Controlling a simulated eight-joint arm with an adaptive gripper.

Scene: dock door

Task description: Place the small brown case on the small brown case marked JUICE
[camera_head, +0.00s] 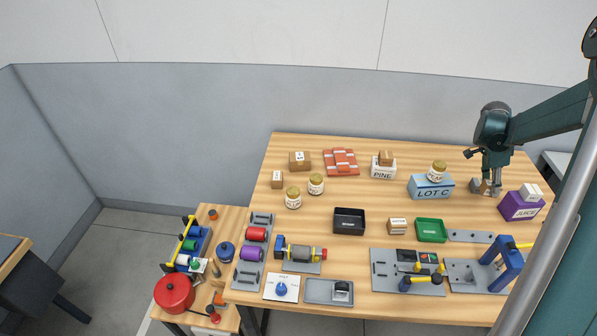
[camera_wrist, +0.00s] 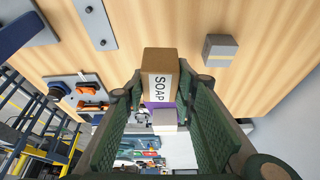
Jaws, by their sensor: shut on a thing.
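My gripper (camera_head: 490,172) is at the right rear of the table, pointing down. It is shut on a small brown case (camera_wrist: 160,62) with a white label reading SOAP, which sits between the green finger pads in the wrist view. In the head view the fingers partly hide this case, and I cannot tell whether it touches the table. The box marked JUICE (camera_head: 520,208) is purple, not brown, and stands just right and in front of my gripper. A small white box (camera_head: 531,191) rests on top of it. In the wrist view the purple box (camera_wrist: 158,105) is mostly hidden.
A grey block (camera_head: 475,185) stands close left of the held case. The blue LOT C box (camera_head: 428,189) bears a jar (camera_head: 438,168). The white PINE box (camera_head: 383,171) bears a brown case (camera_head: 386,157). A green tray (camera_head: 431,231) and fixture plates lie in front.

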